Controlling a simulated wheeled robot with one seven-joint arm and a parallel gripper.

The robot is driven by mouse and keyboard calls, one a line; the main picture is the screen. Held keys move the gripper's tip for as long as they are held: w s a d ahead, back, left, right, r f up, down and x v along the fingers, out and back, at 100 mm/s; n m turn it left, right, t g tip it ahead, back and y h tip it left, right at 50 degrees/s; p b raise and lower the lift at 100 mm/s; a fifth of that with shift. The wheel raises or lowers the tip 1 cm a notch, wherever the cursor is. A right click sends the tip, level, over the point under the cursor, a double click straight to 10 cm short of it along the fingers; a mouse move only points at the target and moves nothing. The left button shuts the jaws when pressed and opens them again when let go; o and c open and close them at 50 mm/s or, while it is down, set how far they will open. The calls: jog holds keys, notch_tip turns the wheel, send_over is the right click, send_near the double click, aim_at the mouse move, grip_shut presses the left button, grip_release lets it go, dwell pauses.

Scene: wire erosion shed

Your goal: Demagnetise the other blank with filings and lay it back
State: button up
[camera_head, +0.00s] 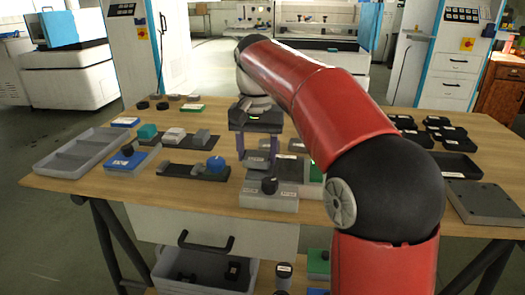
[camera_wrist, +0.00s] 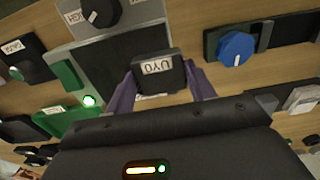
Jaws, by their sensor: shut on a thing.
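My gripper (camera_head: 257,158) is shut on a dark block (camera_wrist: 172,82) with a white label, its letters reading roughly "UYO" in the wrist view. The purple fingers stand on either side of the block. The block overlaps the edge of a dark plate (camera_wrist: 108,62) on a grey device in the wrist view; whether it touches the plate I cannot tell. The grey device (camera_head: 270,201) has a black knob and stands just in front of my gripper in the head view. I cannot make out filings.
A grey compartment tray (camera_head: 68,165) and a blue box with a black knob (camera_head: 130,160) stand at left. A dark fixture with a blue dial (camera_head: 215,165) is left of my gripper. Several black trays and a grey plate (camera_head: 485,201) lie at right.

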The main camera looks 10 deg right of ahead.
aim_at(253, 156)
jog(key=shift+w+a, duration=0.15)
jog(key=shift+a, duration=0.3)
jog(key=shift+r, duration=3.7)
